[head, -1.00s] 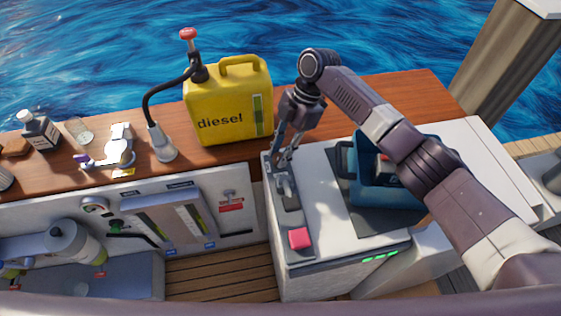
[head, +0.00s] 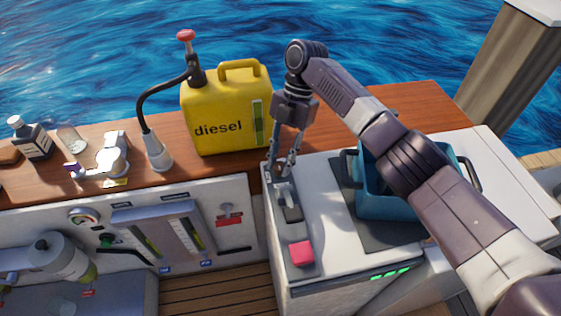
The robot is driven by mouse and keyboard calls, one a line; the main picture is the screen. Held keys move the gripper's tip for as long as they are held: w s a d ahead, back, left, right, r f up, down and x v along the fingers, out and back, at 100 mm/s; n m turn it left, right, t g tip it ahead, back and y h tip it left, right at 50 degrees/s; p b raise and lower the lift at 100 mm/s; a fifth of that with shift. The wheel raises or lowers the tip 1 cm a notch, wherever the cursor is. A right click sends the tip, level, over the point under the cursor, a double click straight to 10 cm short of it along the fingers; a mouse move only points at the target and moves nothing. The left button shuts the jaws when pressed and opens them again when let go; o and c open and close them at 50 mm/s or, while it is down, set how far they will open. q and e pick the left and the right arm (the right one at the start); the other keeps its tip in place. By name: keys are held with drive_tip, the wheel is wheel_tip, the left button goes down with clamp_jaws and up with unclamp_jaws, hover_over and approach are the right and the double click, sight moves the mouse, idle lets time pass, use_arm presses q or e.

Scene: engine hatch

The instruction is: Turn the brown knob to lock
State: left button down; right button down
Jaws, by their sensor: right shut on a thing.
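My right gripper (head: 281,167) reaches down from above to the far end of a narrow dark panel on the white cabinet. Its fingers are closed on the brown knob (head: 279,173), a small brownish patch between the fingertips. The fingers hide most of the knob, so I cannot tell which way it points. A grey lever (head: 286,194) stands on the panel just in front of the fingertips. A red square button (head: 301,253) sits at the panel's near end. My left gripper is out of view.
A yellow diesel can (head: 222,110) with a hose stands left of the gripper on the wooden counter (head: 405,102). A blue pot (head: 385,200) stands on the cabinet (head: 328,240), under my right arm. Gauges and an open engine hatch lie at the lower left.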

drive_tip(key=c, duration=1.7)
unclamp_jaws()
drive_tip(key=shift+o, duration=0.2)
drive_tip(key=v, duration=1.2)
drive_tip(key=shift+a, duration=0.1)
